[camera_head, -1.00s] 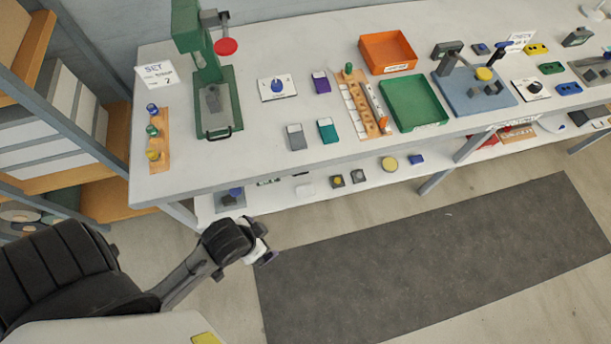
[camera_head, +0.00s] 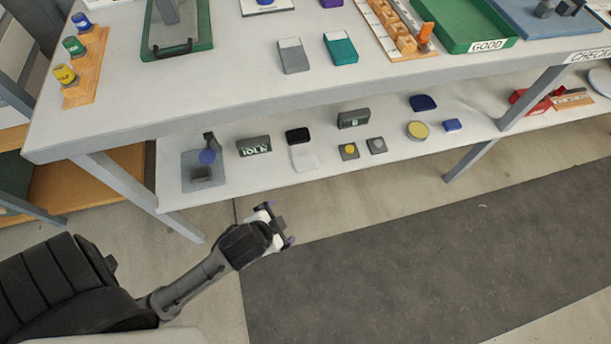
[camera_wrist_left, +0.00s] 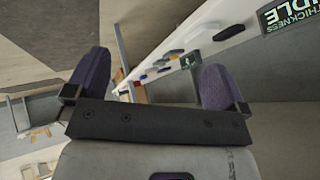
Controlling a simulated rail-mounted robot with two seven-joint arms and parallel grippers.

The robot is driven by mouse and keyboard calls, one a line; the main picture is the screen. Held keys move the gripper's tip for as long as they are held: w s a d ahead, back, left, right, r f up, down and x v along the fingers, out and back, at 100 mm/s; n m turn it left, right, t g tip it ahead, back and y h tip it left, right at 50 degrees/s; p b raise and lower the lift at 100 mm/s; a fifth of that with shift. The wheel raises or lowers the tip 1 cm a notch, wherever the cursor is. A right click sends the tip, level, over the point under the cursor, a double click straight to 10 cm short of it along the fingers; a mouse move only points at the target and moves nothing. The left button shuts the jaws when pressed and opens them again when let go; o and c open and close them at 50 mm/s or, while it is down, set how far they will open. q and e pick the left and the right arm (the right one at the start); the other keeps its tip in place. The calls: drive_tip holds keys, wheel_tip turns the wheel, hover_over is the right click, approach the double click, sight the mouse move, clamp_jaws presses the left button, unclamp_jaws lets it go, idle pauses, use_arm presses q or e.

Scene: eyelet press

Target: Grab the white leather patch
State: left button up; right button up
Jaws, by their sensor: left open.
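A small white patch (camera_head: 304,159), likely the white leather patch, lies flat on the lower shelf in the head view, just in front of a black block (camera_head: 298,135). My left gripper (camera_head: 280,226) is in front of the shelf edge, below and a little left of the patch in the picture, apart from it. It is empty. In the left wrist view its purple fingertips (camera_wrist_left: 154,85) are wide apart with nothing between them. I cannot make out the patch for certain in that view. My right gripper is not in view.
The lower shelf (camera_head: 240,187) also holds a small press (camera_head: 204,165), a dark sign (camera_head: 254,147), a grey box (camera_head: 353,119) and a yellow disc (camera_head: 418,129). The tabletop (camera_head: 240,92) overhangs it. A table leg (camera_head: 135,193) stands at left. The dark floor mat (camera_head: 420,260) is clear.

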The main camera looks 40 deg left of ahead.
use_arm(q)
drive_tip(key=w+d+r+m+t+h, duration=0.2)
drive_tip(key=w+d+r+m+t, duration=0.1)
drive_tip(key=w+r+m+t, duration=0.4)
drive_tip(key=w+d+r+m+t+h, duration=0.2)
drive_tip(key=w+r+m+t+h, duration=0.15)
drive_tip(key=w+m, duration=0.55)
drive_tip(key=w+d+r+m+h, duration=0.1)
drive_tip(key=d+r+m+h, duration=0.1)
drive_tip(key=d+m+h, duration=0.3)
drive_tip(key=m+g+y, duration=0.9)
drive_tip(key=m+g, duration=1)
drive_tip(key=m, duration=1.6)
hover_over(306, 161)
drive_tip(key=shift+t, duration=0.25)
wheel_tip(306, 161, down, 13)
drive_tip(key=shift+d+f, duration=0.1)
drive_tip(key=shift+d, duration=0.05)
drive_tip(key=shift+a+f+b, duration=0.15)
drive_tip(key=shift+a+b, duration=0.05)
drive_tip(key=shift+b, duration=0.1)
drive_tip(key=shift+f, duration=0.3)
wheel_tip(306, 161, down, 6)
drive_tip(key=b, duration=0.4)
drive_tip(key=shift+s+f, duration=0.1)
drive_tip(key=shift+f, duration=0.1)
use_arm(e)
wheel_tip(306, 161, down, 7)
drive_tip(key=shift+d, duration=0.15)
